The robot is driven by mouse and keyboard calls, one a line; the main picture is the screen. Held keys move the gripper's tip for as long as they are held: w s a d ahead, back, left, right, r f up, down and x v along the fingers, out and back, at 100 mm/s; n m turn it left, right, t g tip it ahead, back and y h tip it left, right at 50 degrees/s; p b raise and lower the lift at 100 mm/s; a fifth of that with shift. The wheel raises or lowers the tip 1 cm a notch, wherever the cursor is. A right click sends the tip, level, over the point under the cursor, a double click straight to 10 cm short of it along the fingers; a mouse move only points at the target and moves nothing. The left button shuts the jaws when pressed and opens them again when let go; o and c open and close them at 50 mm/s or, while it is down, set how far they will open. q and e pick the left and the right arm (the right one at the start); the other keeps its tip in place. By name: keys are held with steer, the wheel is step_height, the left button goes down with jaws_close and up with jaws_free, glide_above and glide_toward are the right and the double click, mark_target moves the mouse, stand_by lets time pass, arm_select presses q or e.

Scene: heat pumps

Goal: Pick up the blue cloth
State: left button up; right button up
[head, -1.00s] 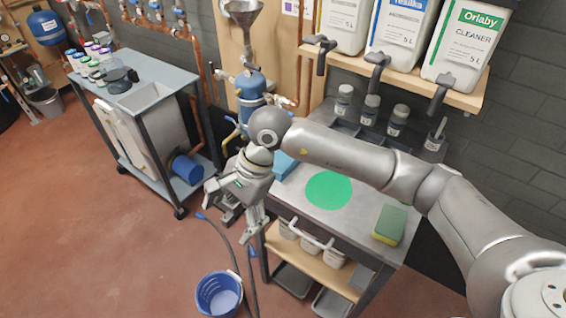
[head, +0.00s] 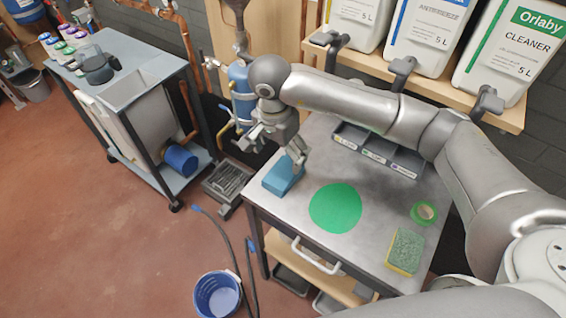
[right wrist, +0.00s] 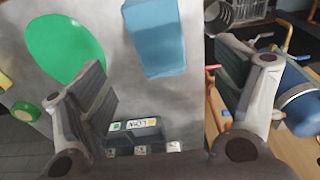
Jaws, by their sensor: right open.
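The blue cloth (head: 283,176) looks like a folded, flat block and lies on the left end of the grey metal bench top. It also shows at the top middle of the right wrist view (right wrist: 155,37). My right gripper (head: 276,143) is open and hangs above the far side of the cloth in the head view. In the right wrist view its two fingers (right wrist: 165,82) are spread wide with nothing between them, and the cloth lies beyond them. I cannot tell the exact height between fingers and cloth. My left gripper is not in view.
A green disc (head: 336,208), a sponge (head: 405,251) and a green tape roll (head: 424,213) lie on the bench. A dark labelled tray (head: 376,152) stands at its back, below a shelf with large jugs. A blue vessel (head: 241,92) with pipes stands behind the gripper.

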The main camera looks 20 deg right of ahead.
mark_target(284, 172)
steer(key=f, duration=0.1)
steer(key=f+p, duration=0.1)
steer(key=f, duration=0.1)
steer(key=shift+s+d+f, duration=0.1)
steer(key=shift+s+f, duration=0.2)
steer(key=shift+s, duration=0.05)
steer(key=shift+w+f, duration=0.15)
steer(key=shift+f, duration=0.25)
steer(key=f, duration=0.1)
steer(key=f+p, duration=0.2)
steer(key=shift+w+d+f, duration=0.3)
steer(key=shift+w+d, duration=0.05)
steer(key=shift+f, duration=0.45)
steer(key=shift+c, duration=1.3)
steer(key=c, duration=0.8)
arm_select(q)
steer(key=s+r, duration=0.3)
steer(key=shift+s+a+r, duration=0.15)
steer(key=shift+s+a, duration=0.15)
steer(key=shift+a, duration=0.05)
arm_select(e)
steer(key=shift+c, duration=0.2)
